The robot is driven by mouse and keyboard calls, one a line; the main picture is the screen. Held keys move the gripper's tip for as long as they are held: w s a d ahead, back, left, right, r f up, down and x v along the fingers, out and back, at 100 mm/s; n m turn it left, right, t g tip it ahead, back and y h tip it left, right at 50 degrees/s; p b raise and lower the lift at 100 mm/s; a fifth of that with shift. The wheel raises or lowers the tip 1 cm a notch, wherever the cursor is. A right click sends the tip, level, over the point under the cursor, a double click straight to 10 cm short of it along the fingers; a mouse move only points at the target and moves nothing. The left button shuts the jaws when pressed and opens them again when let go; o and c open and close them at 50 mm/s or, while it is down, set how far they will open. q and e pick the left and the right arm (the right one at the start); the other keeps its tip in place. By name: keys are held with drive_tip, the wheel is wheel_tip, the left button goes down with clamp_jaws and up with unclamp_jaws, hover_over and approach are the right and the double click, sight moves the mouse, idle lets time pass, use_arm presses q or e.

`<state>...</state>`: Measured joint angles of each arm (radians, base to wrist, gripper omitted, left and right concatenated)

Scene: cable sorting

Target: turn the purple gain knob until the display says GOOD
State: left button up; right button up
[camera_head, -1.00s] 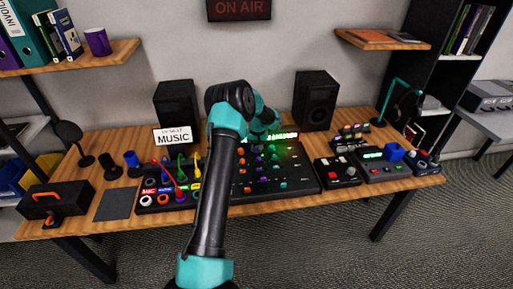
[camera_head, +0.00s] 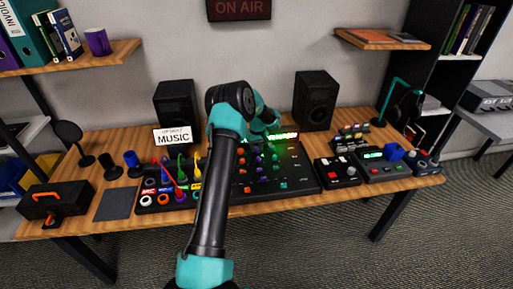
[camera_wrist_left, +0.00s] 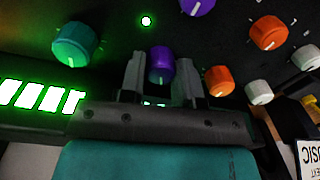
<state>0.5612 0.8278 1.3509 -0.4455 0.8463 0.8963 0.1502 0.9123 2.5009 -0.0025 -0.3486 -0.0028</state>
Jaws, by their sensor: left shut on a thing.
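A purple knob (camera_wrist_left: 160,65) sits between the two fingers of my left gripper (camera_wrist_left: 159,60) in the left wrist view, and the gripper is shut on it. In the head view the gripper is largely hidden by my own arm, over the back of the mixer (camera_head: 305,180). The display shows as bright green bars (camera_wrist_left: 40,97) at the left of the wrist view. In the head view it is a small lit strip (camera_head: 285,136) at the mixer's back edge. I cannot read a word on it. My right gripper is not in view.
A teal knob (camera_wrist_left: 76,44), another purple knob (camera_wrist_left: 197,5) and orange knobs (camera_wrist_left: 267,32) stand close around the gripper. A patch box with colored cables (camera_head: 170,193) lies left of the mixer. Two black speakers (camera_head: 316,100) stand behind.

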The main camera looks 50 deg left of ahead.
sight(258, 147)
use_arm(q)
drive_tip(key=o, duration=0.9)
drive_tip(key=shift+r, duration=0.15)
drive_tip(key=r, duration=1.7)
drive_tip(key=shift+w+d, duration=0.1)
drive_tip(key=shift+w, duration=0.25)
drive_tip(key=shift+d, duration=0.1)
